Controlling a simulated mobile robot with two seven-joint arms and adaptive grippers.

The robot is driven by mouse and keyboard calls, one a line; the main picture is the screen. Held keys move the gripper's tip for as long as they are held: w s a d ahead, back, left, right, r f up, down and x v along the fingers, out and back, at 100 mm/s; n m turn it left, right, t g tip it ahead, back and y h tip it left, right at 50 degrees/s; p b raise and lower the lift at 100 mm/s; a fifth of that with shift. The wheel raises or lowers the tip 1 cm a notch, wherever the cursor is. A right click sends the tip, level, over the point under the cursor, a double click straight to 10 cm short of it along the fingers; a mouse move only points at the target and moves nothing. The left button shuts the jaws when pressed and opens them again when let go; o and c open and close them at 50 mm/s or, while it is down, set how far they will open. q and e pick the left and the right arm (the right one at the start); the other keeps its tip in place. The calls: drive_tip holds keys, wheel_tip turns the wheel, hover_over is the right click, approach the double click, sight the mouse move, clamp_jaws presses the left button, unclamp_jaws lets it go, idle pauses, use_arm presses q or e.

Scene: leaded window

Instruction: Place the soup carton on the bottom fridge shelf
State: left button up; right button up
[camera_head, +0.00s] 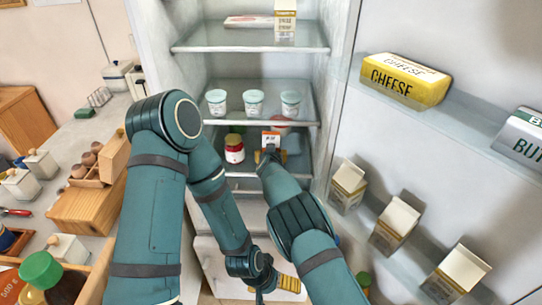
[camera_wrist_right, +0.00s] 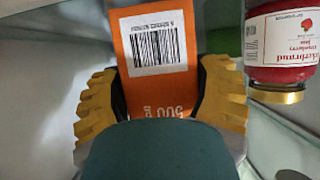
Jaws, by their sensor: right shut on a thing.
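The soup carton (camera_wrist_right: 155,50) is orange with a barcode label; in the head view only its top (camera_head: 270,138) shows. My right gripper (camera_wrist_right: 160,90) is shut on it, with yellow fingers on both sides. In the head view my right gripper (camera_head: 270,156) is inside the fridge, over the low glass shelf (camera_head: 240,174) below the shelf of cups. Whether the carton touches that shelf is hidden by my gripper and arm. My left gripper (camera_head: 288,283) is low in front of the fridge, away from the carton; its finger opening cannot be made out.
A red jam jar (camera_head: 234,149) stands on the low shelf left of the carton; it also shows in the wrist view (camera_wrist_right: 281,45). White cups (camera_head: 253,102) line the shelf above. The open door (camera_head: 420,140) holds cheese and several cartons. A cluttered counter (camera_head: 62,150) is at left.

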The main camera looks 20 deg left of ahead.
drive_tip(key=shift+r, duration=0.15)
drive_tip(key=o, duration=1.3)
drive_tip(key=shift+f, duration=0.2)
drive_tip(key=shift+r, duration=0.15)
drive_tip(key=shift+d, duration=0.1)
drive_tip(key=shift+s+d+r, duration=0.3)
drive_tip(key=shift+s, duration=0.25)
drive_tip(key=v, duration=1)
drive_tip(key=shift+s, duration=0.35)
